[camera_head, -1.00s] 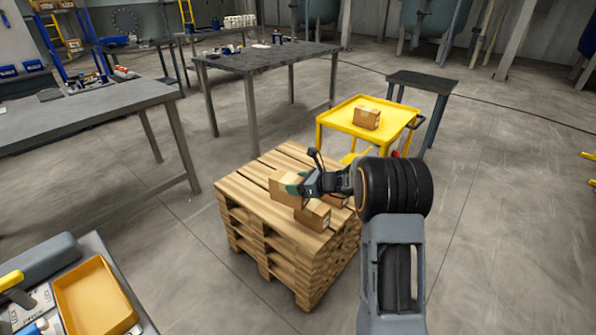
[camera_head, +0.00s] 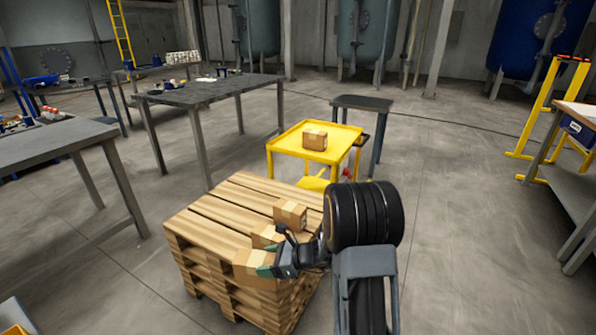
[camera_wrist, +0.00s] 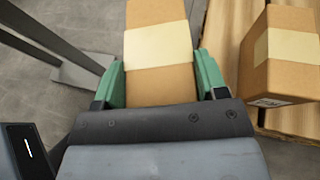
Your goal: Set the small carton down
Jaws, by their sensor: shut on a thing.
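A small brown carton with a pale tape band (camera_head: 252,264) is in my gripper (camera_head: 266,270) near the front edge of the pallet stack. In the wrist view the carton (camera_wrist: 158,48) sits between the green fingers of my gripper (camera_wrist: 160,72), which press on its two sides. Two similar cartons stand on the pallet, one farther back (camera_head: 291,213) and one closer (camera_head: 265,236). A taped carton (camera_wrist: 280,55) shows to the right in the wrist view, apart from the held one. I cannot tell whether the held carton touches the boards.
The wooden pallet stack (camera_head: 205,218) has bare boards left of the cartons. A yellow cart (camera_head: 290,142) behind it bears another carton (camera_head: 315,140). Dark tables (camera_head: 210,92) stand at the back left. Grey floor is open on the right.

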